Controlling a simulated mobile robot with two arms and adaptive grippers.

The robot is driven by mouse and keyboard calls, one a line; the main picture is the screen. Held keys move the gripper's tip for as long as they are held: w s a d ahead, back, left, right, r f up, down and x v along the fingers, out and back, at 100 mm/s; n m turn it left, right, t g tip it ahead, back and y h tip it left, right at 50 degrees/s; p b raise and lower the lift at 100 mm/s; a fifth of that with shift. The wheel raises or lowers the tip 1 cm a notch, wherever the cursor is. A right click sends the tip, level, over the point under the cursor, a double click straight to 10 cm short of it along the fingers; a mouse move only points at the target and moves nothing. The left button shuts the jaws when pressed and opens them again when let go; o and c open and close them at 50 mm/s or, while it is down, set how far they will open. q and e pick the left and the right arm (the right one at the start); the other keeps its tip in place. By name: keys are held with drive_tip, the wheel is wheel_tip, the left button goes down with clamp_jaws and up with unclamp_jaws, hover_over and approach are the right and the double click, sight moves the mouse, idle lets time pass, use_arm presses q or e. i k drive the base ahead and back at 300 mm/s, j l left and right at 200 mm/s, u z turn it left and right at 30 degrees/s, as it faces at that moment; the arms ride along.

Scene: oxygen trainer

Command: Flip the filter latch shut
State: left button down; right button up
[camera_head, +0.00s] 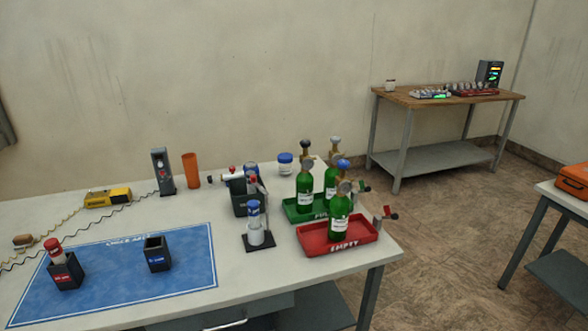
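Neither of my grippers is in view.
The white table (110,232) carries a blue mat (110,280) with two dark holders, a red tray (315,248) marked EMPTY and a green tray (290,212) with green bottles. A black bin (240,207) stands just behind the canister. A wooden table (398,98) stands farther back.

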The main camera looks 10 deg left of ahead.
sight(252, 179)
drive_tip(key=i+l, duration=0.15)
drive_tip(key=l, duration=0.2)
drive_tip(key=i+l, duration=0.2)
drive_tip(key=l, duration=0.15)
drive_tip(key=i+l, duration=0.15)
drive_tip(key=l, duration=0.2)
